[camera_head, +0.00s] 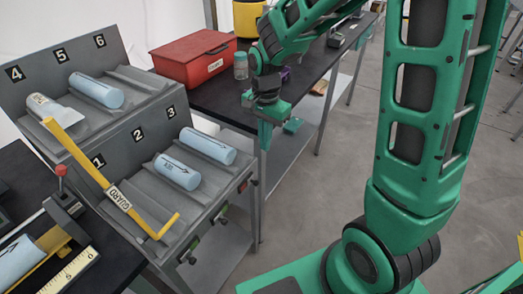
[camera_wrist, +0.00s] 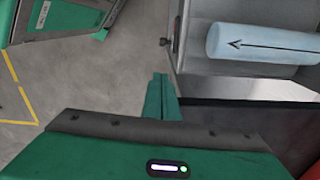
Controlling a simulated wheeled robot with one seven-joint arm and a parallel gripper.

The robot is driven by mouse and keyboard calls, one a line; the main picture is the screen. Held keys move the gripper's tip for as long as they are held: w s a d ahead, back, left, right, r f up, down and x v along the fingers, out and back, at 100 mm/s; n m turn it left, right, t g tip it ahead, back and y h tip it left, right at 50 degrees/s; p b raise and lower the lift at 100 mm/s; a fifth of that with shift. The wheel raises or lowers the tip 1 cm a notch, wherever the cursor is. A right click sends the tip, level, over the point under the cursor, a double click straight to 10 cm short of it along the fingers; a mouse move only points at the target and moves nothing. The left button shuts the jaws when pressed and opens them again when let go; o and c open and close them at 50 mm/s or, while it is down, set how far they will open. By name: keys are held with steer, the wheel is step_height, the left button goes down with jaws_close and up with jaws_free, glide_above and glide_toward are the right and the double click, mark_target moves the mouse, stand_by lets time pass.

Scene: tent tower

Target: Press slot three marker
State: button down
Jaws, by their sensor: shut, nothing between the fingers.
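The number 3 label (camera_head: 170,112) is a black plate with white print on the grey rack, above the third lower slot. A pale blue cylinder (camera_head: 208,146) with an arrow lies in that slot. A cylinder with an arrow also shows at upper right in the wrist view (camera_wrist: 262,45). A small dark and red fitting (camera_head: 245,186) sits on the rack's front edge at slot three. My gripper (camera_head: 265,147) is shut and empty, pointing down to the right of the rack. Its fingers, together, also show in the wrist view (camera_wrist: 160,78), left of the rack and apart from it.
A yellow guard bar (camera_head: 110,185) crosses the rack's left side. A red box (camera_head: 195,60) and a jar (camera_head: 240,66) stand on the dark bench behind. Other cylinders lie in slots two (camera_head: 177,171), four (camera_head: 45,106) and five (camera_head: 96,90). Open floor lies right of the rack.

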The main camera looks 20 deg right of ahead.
glide_toward(254, 182)
steer(key=w+d+f, duration=0.2)
steer(key=d+f, duration=0.1)
steer(key=d, duration=0.2)
steer(key=shift+s+a+f, duration=0.35)
steer(key=shift+a+f, duration=0.4)
steer(key=shift+f, duration=0.15)
steer(key=shift+s+a+f, duration=0.35)
steer(key=shift+a+f, duration=0.35)
steer(key=shift+f, duration=0.15)
